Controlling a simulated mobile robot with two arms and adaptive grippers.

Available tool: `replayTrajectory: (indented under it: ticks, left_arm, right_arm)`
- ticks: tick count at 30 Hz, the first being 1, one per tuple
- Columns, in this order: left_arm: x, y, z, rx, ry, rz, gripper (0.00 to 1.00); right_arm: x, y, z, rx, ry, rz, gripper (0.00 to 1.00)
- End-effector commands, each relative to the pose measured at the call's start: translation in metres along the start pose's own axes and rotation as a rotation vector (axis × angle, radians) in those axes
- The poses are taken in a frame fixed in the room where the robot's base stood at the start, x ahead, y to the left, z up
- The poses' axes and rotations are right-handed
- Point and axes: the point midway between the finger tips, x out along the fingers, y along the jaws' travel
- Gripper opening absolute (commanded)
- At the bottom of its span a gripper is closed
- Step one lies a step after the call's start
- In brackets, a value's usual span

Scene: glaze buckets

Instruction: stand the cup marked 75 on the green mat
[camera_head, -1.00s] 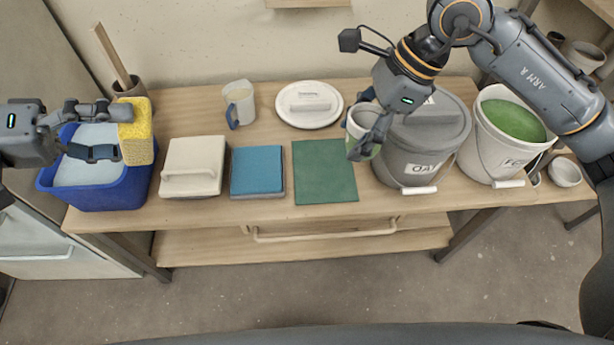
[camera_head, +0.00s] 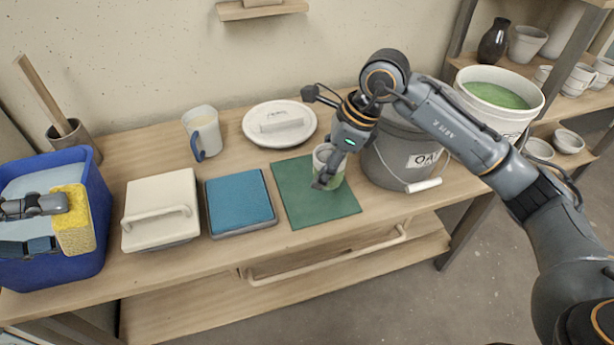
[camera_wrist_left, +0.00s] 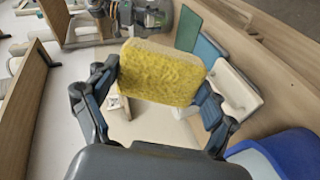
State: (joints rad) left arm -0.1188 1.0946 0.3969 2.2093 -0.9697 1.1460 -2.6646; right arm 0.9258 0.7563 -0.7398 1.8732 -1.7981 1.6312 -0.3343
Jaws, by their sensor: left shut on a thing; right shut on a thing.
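The cup (camera_head: 331,166), pale with a greenish lower part, is upright over the green mat (camera_head: 296,205). I cannot tell whether its base touches the mat, and no number is readable on it. My right gripper (camera_head: 324,178) is shut on the cup from the right. The mat also shows in the left wrist view (camera_wrist_left: 188,28). My left gripper (camera_head: 62,205) is shut on a yellow sponge (camera_head: 75,222) at the blue tub (camera_head: 92,250). The sponge fills the middle of the left wrist view (camera_wrist_left: 162,72), between both fingers.
A blue pad (camera_head: 240,200) and a cream lidded box (camera_head: 160,205) lie left of the mat. A white lid (camera_head: 280,124) and a jug (camera_head: 204,132) stand behind. A grey bucket (camera_head: 390,160) stands close right of the mat. The mat's front part is clear.

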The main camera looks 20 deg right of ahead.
Motion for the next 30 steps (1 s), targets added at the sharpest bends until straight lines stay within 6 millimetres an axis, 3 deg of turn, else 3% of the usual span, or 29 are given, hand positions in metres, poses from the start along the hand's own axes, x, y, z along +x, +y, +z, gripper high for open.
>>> replayTrajectory:
  ticks: [4, 12, 20, 25, 30]
  left_arm:
    - [0.0, 0.0, 0.0, 0.0, 0.0, 0.0, 0.62]
    - [0.002, -0.005, 0.001, 0.0, 0.0, 0.0, 0.62]
    - [0.002, -0.006, 0.002, 0.0, 0.0, 0.0, 0.62]
    - [0.003, -0.007, 0.002, 0.0, 0.0, 0.0, 0.62]
    - [0.003, -0.007, 0.002, 0.0, 0.0, 0.0, 0.62]
  right_arm:
    - [0.021, -0.034, 0.008, 0.002, -0.002, 0.003, 0.17]
    - [0.069, -0.067, 0.003, 0.0, -0.001, 0.002, 0.17]
    - [0.084, -0.078, 0.002, -0.001, -0.001, 0.001, 0.17]
    - [0.108, -0.077, -0.009, -0.001, 0.0, 0.004, 0.17]
    - [0.11, -0.078, -0.01, -0.003, -0.002, -0.001, 0.17]
